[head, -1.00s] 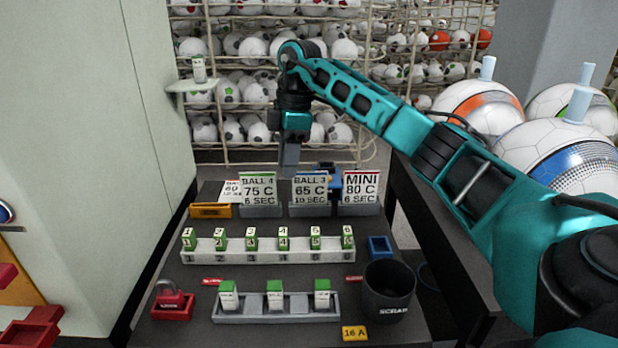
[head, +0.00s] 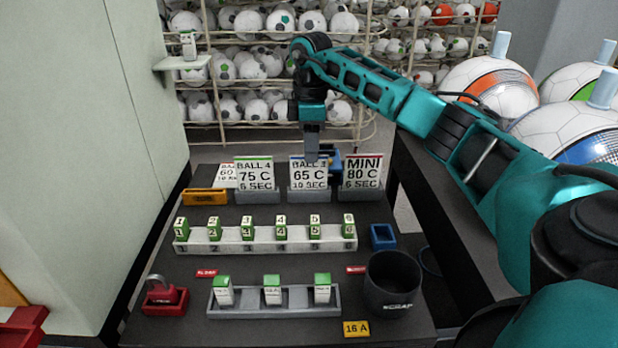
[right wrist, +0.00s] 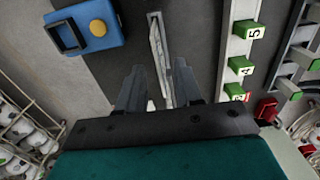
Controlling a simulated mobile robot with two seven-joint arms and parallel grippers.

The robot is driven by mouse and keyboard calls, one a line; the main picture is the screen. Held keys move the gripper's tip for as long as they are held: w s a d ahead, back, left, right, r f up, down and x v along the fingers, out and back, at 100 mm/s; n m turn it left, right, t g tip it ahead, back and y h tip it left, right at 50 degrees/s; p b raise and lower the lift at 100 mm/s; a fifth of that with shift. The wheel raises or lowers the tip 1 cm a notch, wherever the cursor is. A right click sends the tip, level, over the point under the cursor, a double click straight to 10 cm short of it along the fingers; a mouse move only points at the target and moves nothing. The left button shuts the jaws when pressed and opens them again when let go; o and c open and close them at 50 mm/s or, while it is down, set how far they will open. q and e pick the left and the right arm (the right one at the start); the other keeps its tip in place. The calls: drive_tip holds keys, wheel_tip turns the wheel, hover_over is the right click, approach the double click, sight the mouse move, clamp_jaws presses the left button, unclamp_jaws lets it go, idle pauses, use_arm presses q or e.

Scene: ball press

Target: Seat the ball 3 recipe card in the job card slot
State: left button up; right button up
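The white ball 3 recipe card (head: 310,175), marked 65 C, stands upright in a grey holder (head: 309,194) at the back of the dark table. My right gripper (head: 312,154) points down at the card's top edge and covers part of it in the head view. In the right wrist view my right gripper (right wrist: 158,85) has its two fingers apart. A thin white card (right wrist: 157,45) shows nearly edge-on in line with the gap; contact cannot be told. I cannot identify the job card slot. My left gripper is not in view.
The ball 4 card (head: 254,174) and the MINI card (head: 362,172) stand close on either side. A blue box with a yellow button (right wrist: 92,30) is nearby. A numbered block rack (head: 265,240), a scrap bin (head: 391,285) and a red padlock (head: 163,293) are nearer the front.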

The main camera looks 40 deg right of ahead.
sight(309, 178)
wheel_tip(309, 178, down, 5)
drive_tip(key=shift+w+a+r, duration=0.1)
drive_tip(key=shift+w+r, duration=0.05)
clamp_jaws()
idle(0.4)
